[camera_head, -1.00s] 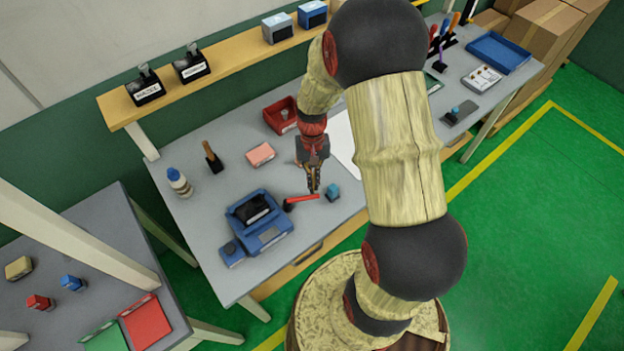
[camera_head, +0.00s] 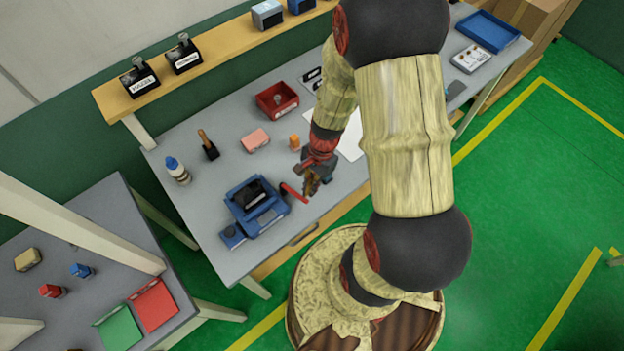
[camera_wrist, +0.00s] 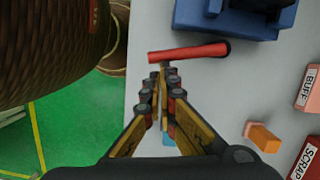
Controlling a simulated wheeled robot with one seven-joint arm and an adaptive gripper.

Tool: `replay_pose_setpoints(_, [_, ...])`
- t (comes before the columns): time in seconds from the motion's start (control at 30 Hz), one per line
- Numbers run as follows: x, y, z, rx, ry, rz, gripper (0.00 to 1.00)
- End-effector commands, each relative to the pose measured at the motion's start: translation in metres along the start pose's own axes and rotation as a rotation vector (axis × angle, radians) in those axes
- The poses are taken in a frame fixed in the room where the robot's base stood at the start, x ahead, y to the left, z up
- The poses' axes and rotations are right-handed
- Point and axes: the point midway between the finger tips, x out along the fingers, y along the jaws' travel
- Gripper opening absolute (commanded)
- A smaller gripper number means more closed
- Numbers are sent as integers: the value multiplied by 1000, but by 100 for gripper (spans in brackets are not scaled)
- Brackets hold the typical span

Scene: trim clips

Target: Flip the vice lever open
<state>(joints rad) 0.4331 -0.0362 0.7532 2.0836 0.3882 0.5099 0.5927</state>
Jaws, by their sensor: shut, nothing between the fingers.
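The blue vice (camera_head: 268,219) stands on the grey workbench near its front edge, left of my gripper; part of it shows at the top of the wrist view (camera_wrist: 240,18). Its red lever (camera_head: 293,193) sticks out from its right side, angled toward the bench's front edge. In the wrist view the red lever (camera_wrist: 190,53) lies across, just ahead of my fingertips, its dark end toward the vice. My gripper (camera_head: 308,192) is shut and empty, with its tips (camera_wrist: 163,68) beside the lever. They look very close to it; I cannot tell whether they touch.
An orange block (camera_head: 294,142), a pink block (camera_head: 255,140) and a red bin (camera_head: 277,99) lie behind the gripper. A small blue block (camera_wrist: 168,138) shows beneath my fingers. A glue bottle (camera_head: 177,170) stands at left. Bench between vice and bottle is clear.

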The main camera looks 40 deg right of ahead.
Motion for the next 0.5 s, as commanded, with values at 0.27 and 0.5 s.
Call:
replay_pose_setpoints(0.27, [2, 5, 13, 139, 0, -33, 0])
replay_pose_setpoints(0.5, [4, 6, 17, 192, 1, -46, 0])
